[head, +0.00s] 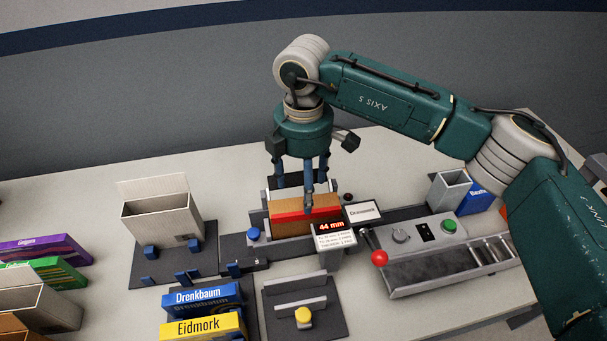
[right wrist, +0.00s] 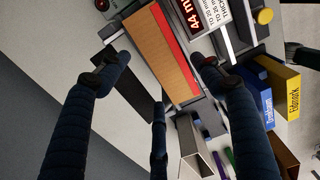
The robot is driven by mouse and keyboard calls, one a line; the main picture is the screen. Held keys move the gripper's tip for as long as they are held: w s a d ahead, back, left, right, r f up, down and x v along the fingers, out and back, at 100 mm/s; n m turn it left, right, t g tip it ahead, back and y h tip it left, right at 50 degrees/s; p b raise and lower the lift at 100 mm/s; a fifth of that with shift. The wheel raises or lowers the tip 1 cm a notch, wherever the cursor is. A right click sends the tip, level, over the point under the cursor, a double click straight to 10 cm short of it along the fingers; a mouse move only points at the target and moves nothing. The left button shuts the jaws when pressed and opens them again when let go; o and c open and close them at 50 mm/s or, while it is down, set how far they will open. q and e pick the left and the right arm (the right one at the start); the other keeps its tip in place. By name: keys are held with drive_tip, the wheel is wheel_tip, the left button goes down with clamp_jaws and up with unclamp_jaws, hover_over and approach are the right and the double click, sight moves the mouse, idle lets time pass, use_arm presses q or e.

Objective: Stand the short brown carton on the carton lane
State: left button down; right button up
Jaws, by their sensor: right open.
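A low brown carton (head: 290,226) with a red band along its top edge sits in a dark measuring fixture whose display reads 44 mm. In the right wrist view the brown carton (right wrist: 165,45) shows between two spread fingers. My right gripper (head: 302,186) is open over the carton, one finger in front of its near face. I cannot tell whether the fingers touch it. No carton lane is plainly marked; a grey channelled tray (head: 440,272) lies to the right. My left gripper is out of view.
An open pale carton (head: 160,218) stands on a dark plate with blue blocks to the left. Blue and yellow boxes (head: 208,328) stand in front. A red-knobbed lever (head: 379,257) and a control panel (head: 420,234) are close on the right. Purple and green boxes (head: 52,270) lie far left.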

sight(304, 225)
wheel_tip(304, 225, down, 4)
drive_tip(key=shift+b, duration=0.6)
drive_tip(key=shift+c, duration=1)
drive_tip(key=c, duration=0.7)
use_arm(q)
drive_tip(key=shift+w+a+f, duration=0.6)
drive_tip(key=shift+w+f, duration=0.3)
use_arm(e)
drive_tip(key=shift+r, duration=0.1)
drive_tip(key=shift+c, duration=0.2)
drive_tip(key=shift+r, duration=0.1)
use_arm(q)
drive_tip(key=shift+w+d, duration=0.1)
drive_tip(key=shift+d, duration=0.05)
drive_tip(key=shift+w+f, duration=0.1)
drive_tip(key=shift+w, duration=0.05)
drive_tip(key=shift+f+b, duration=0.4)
drive_tip(key=shift+b, duration=0.15)
use_arm(e)
drive_tip(key=shift+r, duration=0.1)
